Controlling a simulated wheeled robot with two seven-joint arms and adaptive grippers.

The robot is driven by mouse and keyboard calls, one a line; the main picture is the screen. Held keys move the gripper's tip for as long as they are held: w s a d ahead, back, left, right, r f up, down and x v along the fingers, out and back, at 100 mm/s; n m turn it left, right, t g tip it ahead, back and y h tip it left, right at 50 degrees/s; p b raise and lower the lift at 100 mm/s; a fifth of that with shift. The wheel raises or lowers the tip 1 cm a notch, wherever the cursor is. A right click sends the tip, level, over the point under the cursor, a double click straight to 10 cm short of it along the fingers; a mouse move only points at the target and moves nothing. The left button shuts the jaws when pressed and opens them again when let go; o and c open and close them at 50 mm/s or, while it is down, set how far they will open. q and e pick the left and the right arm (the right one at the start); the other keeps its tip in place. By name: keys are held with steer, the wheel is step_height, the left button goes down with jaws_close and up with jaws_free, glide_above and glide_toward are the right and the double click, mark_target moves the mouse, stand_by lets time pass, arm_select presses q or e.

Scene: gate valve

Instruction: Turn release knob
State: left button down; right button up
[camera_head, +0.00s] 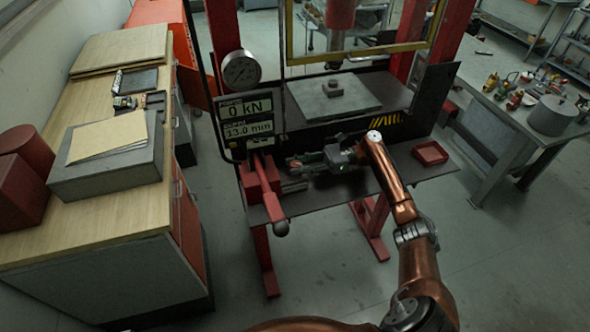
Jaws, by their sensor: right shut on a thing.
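A red hand pump (262,178) stands at the left of the press's dark shelf, with a red lever (273,203) slanting down to a dark grip. My right gripper (292,163) reaches in from the right, low over the shelf and pointing left, with its fingertips close to the pump's right side. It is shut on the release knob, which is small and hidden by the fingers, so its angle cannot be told. A short grey cylinder (294,186) sticks out from the pump just below the fingers. My left gripper is not in view.
Above the shelf are a round gauge (241,70), a display (246,122) reading 0 kN and 33.0 mm, and the press bed with a grey plate (345,100). A red tray (430,153) lies at the shelf's right. A wooden-topped bench (110,205) stands left.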

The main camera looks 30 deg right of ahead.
mark_target(296, 163)
stand_by(0.3)
steer(key=o, duration=1.2)
steer(key=shift+c, duration=0.2)
step_height(296, 163, up, 10)
